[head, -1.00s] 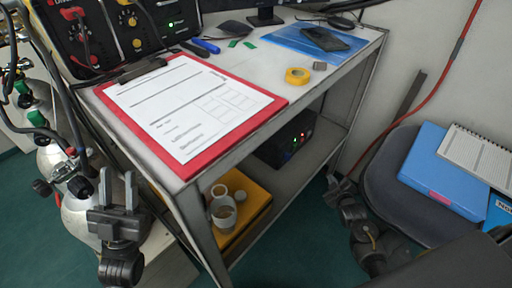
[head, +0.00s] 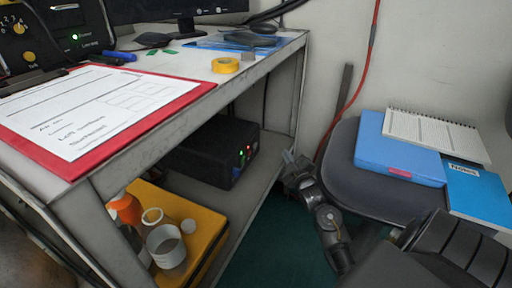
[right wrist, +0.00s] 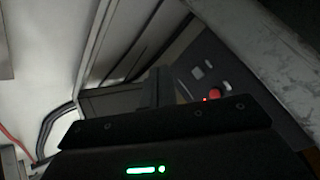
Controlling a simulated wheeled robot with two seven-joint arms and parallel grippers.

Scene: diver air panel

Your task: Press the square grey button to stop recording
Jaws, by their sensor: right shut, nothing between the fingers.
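A black box (head: 215,150) with small green and red lights sits on the lower shelf of the metal bench. In the right wrist view its dark front panel (right wrist: 183,68) shows a red round button (right wrist: 214,92) and small pale grey buttons. One of these is a squarish grey button (right wrist: 197,73). My right gripper (head: 290,159) is shut and empty, just right of the box front and apart from it in the head view. The wrist view also shows my right gripper (right wrist: 160,87) as a dark shape left of the panel. My left gripper is out of view.
The bench leg (head: 297,95) stands behind my right gripper. A chair (head: 340,150) with a blue binder (head: 398,150) is to the right. The clipboard (head: 100,150) lies above.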

